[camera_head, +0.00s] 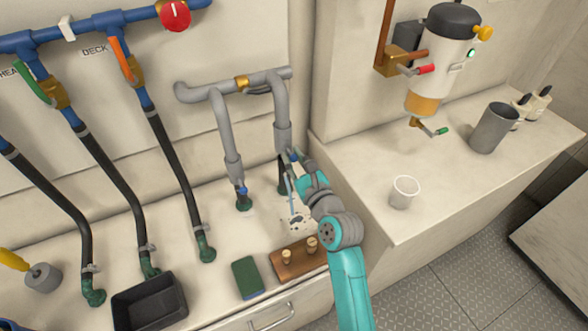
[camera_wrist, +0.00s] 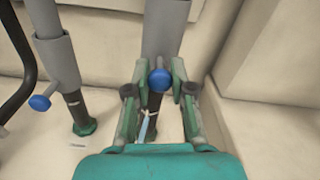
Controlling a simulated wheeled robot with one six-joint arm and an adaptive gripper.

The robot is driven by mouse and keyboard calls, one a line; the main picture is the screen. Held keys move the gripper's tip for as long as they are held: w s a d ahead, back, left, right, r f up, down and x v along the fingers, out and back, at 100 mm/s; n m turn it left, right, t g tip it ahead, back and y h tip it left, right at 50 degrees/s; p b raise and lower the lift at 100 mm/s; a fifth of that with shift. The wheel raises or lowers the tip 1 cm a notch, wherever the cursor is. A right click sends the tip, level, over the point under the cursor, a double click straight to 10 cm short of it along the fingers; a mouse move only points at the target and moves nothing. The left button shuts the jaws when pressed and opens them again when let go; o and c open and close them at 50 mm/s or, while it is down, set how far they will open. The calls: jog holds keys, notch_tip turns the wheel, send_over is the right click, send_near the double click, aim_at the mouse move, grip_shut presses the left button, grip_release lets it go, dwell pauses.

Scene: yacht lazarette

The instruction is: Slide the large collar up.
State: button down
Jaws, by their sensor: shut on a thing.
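The large collar (camera_head: 283,138) is a grey sleeve on the right-hand vertical pipe. In the wrist view the collar (camera_wrist: 167,28) rises between my fingers, with a blue knob (camera_wrist: 159,81) at its lower front. My gripper (camera_head: 292,163) is at its lower end; in the wrist view my gripper (camera_wrist: 159,74) has one finger on each side of it, shut on it. A dark pipe shows below the collar. A second grey collar (camera_wrist: 58,57) with its own blue knob (camera_wrist: 40,103) is on the pipe to the left.
A wooden block with pegs (camera_head: 297,262), a green sponge (camera_head: 247,278) and a black tray (camera_head: 149,305) lie in front. A wall corner and raised counter are close on the right, with a white cup (camera_head: 403,192). Dark hoses (camera_head: 174,165) run down on the left.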

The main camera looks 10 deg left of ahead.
jog(key=shift+r, duration=0.35)
jog(key=c, duration=1)
grip_release()
jog(key=shift+o, duration=0.2)
jog(key=v, duration=1.2)
